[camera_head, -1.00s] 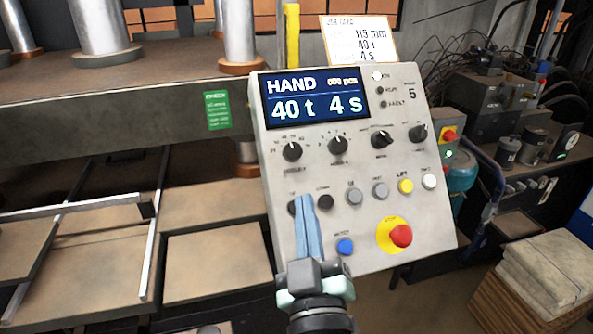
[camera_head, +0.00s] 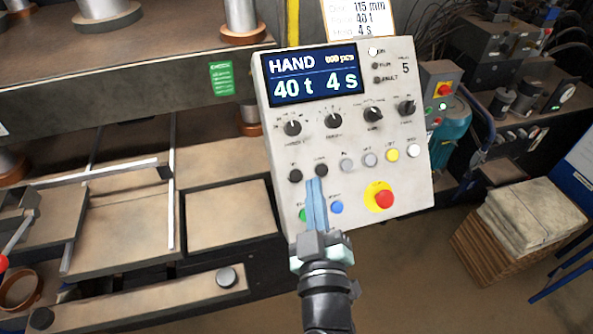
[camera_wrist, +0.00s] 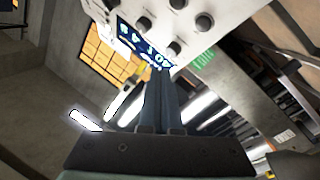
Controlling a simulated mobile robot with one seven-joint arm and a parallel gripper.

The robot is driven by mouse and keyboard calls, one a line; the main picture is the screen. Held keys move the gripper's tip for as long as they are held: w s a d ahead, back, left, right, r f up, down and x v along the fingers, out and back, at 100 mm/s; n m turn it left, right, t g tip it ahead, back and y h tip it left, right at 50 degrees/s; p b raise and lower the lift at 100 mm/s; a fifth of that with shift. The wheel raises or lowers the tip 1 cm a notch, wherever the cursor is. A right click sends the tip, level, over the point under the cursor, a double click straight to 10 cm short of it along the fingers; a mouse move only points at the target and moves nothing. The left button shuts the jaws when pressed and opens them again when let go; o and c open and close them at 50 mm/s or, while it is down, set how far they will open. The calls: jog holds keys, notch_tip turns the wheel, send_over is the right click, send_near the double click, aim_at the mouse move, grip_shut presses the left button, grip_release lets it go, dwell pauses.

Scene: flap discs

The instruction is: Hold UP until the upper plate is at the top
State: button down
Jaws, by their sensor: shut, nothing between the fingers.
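The control panel (camera_head: 345,225) stands tilted in the head view; its display (camera_head: 313,75) reads HAND, 40 t, 4 s. Two black buttons sit side by side at its left, a left one (camera_head: 295,176) and a right one (camera_head: 321,170); their labels are too small to read surely. My gripper (camera_head: 315,182) is shut and empty, its blue-grey tips just below the right black button. I cannot tell whether they touch the panel. In the wrist view the shut fingers (camera_wrist: 158,72) point towards the panel's display (camera_wrist: 145,48). The press's heavy upper beam (camera_head: 110,120) is at the left.
A red emergency stop (camera_head: 383,199) on yellow, a blue button (camera_head: 336,207) and a partly hidden green button (camera_head: 302,215) lie near my fingers. A lower press plate (camera_head: 228,215) is left of the panel. Stacked boards (camera_head: 525,225) stand right.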

aim_at(296, 176)
jog(key=w+f, duration=0.1)
jog(key=w+a+f+b, duration=0.1)
jog(key=w+f, duration=0.1)
jog(key=w+f+b, duration=0.1)
jog(key=w, duration=0.1)
jog(key=shift+w+a+f, duration=0.15)
jog(key=shift+a+f, duration=0.25)
jog(key=shift+w+a+f+b, duration=0.2)
jog(key=shift+w+f+b, duration=0.2)
jog(key=shift+w+b, duration=0.2)
dwell(1.6)
jog(key=shift+w+a+f+b, duration=0.1)
jog(key=shift+w+f+b, duration=0.15)
jog(key=shift+w+b, duration=0.05)
